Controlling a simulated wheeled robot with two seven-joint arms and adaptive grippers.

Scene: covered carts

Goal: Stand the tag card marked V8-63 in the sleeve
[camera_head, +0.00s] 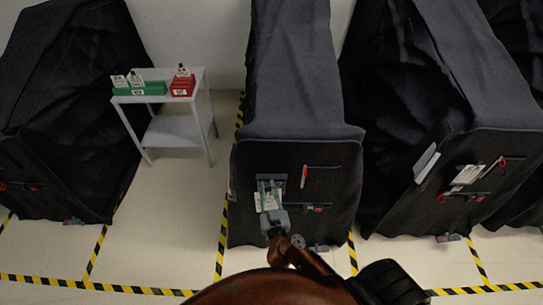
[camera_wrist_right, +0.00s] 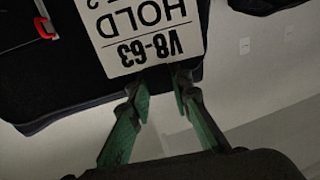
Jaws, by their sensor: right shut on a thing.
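The white tag card marked V8-63 (camera_wrist_right: 148,35) appears upside down in the right wrist view, with HOLD also printed on it. My right gripper (camera_wrist_right: 160,78) is shut on the card's edge nearest the wrist. In the head view the card (camera_head: 262,203) and right gripper (camera_head: 269,188) are in front of the middle cart's black end panel. A dark grey holder (camera_head: 281,178), which looks like the sleeve, shows just behind the fingers. The gripper partly hides it, and I cannot tell whether the card touches it. My left gripper is out of view.
The middle covered cart (camera_head: 300,100) also carries a red-ended item (camera_head: 304,176) and a red-marked latch (camera_head: 318,207). A grey side table (camera_head: 160,98) at left holds a green rack (camera_head: 150,88) and a red box (camera_head: 182,87) with cards. Covered carts stand on both sides.

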